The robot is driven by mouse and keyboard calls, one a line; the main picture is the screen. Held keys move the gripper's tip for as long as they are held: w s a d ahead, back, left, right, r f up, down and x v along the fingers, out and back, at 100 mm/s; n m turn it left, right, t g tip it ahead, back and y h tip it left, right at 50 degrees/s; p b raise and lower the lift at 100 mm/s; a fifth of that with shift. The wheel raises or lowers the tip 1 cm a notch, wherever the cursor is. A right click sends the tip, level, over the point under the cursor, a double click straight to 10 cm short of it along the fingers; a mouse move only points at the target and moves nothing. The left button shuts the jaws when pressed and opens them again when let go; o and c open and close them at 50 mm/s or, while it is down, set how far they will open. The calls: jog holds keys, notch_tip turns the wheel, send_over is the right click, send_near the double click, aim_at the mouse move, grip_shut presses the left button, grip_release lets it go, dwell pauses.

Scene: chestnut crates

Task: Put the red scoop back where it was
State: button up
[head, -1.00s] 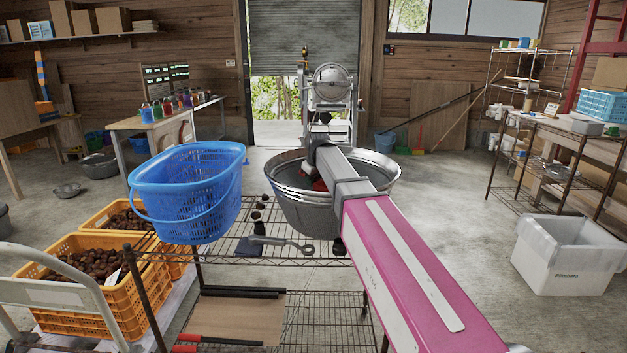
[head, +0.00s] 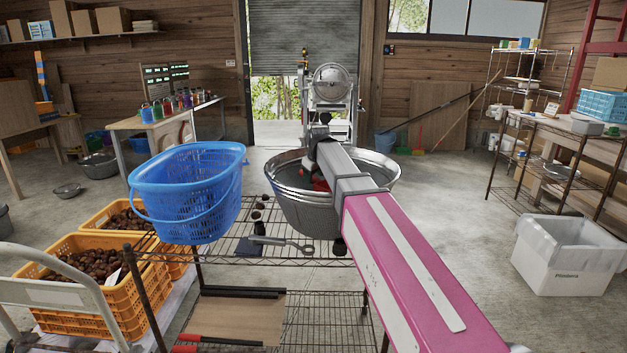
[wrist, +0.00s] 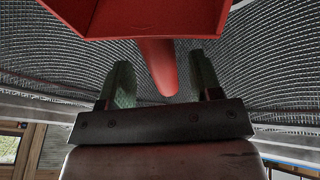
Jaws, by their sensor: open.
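The red scoop (wrist: 135,18) shows at the top of the wrist view, its handle (wrist: 158,68) pointing toward my gripper (wrist: 163,85). My gripper is open, with one finger on each side of the handle's end and visible gaps to both. In the head view, a small red part of the scoop (head: 320,184) shows inside the grey metal tub (head: 287,212). My arm hides much of the tub's inside, and my fingertips cannot be made out there.
A blue basket (head: 188,190) stands left of the tub on a wire rack (head: 220,257). A dark-bladed tool (head: 280,242) and several chestnuts lie between them. Orange crates (head: 95,300) of chestnuts are at the left. A white bin (head: 565,270) stands at the right.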

jog(key=v, duration=0.9)
jog(key=shift+s+r, duration=0.2)
jog(key=shift+r, duration=0.15)
